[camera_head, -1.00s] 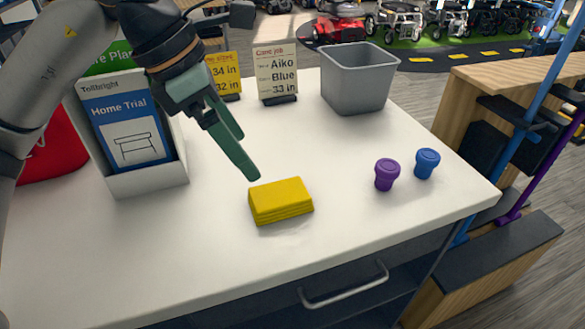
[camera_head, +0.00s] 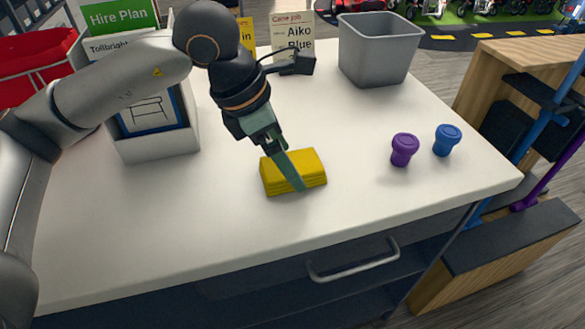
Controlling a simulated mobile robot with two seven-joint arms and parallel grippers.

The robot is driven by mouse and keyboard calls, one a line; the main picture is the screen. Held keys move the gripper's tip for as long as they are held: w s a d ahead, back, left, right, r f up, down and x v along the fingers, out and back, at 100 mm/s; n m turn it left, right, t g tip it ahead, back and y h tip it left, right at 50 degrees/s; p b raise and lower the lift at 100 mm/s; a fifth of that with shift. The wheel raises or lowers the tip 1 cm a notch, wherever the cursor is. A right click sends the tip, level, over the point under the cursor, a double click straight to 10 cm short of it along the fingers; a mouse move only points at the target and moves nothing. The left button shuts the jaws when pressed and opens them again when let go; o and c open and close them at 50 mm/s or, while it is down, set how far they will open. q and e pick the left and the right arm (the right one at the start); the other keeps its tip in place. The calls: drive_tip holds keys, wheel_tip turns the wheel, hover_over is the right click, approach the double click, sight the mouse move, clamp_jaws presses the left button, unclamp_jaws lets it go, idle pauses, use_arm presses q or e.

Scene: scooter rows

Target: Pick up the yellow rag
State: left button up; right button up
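The yellow rag (camera_head: 313,165) is a folded block lying on the white tabletop (camera_head: 236,218), near its front edge. My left gripper (camera_head: 291,171) is down at the rag from above, with one green finger crossing in front of its near face. The other finger is not clearly seen, so I cannot tell whether the gripper is closed on the rag. The rag appears to rest on the table. My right gripper is not in view.
A purple cup-shaped piece (camera_head: 404,149) and a blue one (camera_head: 447,140) stand to the right. A grey bin (camera_head: 379,52) stands at the back. A white brochure box (camera_head: 160,144) is behind my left arm. Card signs (camera_head: 291,30) stand at the back.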

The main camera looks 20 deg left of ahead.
use_arm(q)
drive_tip(key=shift+w+d+f, duration=0.1)
drive_tip(key=shift+d+f, duration=0.1)
drive_tip(key=shift+f, duration=0.35)
drive_tip(key=shift+f+b, duration=0.25)
drive_tip(key=shift+b, duration=0.2)
idle(0.3)
drive_tip(key=c, duration=1.2)
